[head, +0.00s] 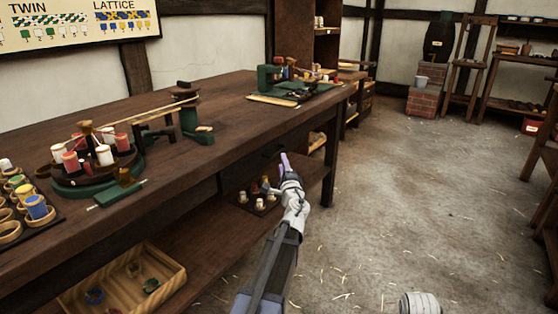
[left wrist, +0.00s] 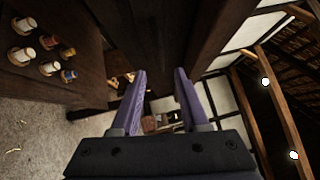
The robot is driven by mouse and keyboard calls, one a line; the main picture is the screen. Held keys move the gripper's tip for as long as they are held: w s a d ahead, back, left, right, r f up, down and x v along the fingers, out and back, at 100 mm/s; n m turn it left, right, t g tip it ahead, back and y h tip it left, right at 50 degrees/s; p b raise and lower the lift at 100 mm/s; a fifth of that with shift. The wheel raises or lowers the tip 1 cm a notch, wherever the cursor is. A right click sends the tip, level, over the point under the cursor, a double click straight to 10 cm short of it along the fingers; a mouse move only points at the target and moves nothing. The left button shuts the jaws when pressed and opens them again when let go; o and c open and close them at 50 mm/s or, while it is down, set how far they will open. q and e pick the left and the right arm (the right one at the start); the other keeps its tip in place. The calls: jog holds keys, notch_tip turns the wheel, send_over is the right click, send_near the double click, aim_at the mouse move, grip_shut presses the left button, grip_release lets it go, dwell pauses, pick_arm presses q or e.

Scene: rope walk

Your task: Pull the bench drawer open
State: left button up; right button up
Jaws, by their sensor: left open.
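The bench (head: 222,105) runs along the left of the head view. Under its top, a dark front panel that looks like the drawer front (head: 260,160) sits close to my left gripper; its handle is too dark and small to make out. My left gripper (head: 285,160) is beside the bench front, below the edge of the top. In the left wrist view my left gripper (left wrist: 160,75) has its two purple fingers apart with nothing held between them, and dark wood lies beyond them. I cannot tell whether it touches the bench.
A lower shelf holds a wooden tray (head: 128,282) and a small board of spools (head: 259,201). A round rope-making stand with spools (head: 95,165) and green tools (head: 197,125) stand on the bench.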

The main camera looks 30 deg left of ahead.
aim_at(279, 152)
pick_arm(q)
jog(key=p+x, duration=0.1)
jog(key=x, duration=0.6)
jog(key=shift+w+a+r, duration=0.15)
jog(key=shift+w+a, duration=0.05)
jog(key=shift+w, duration=0.15)
grip_shut()
dwell(1.2)
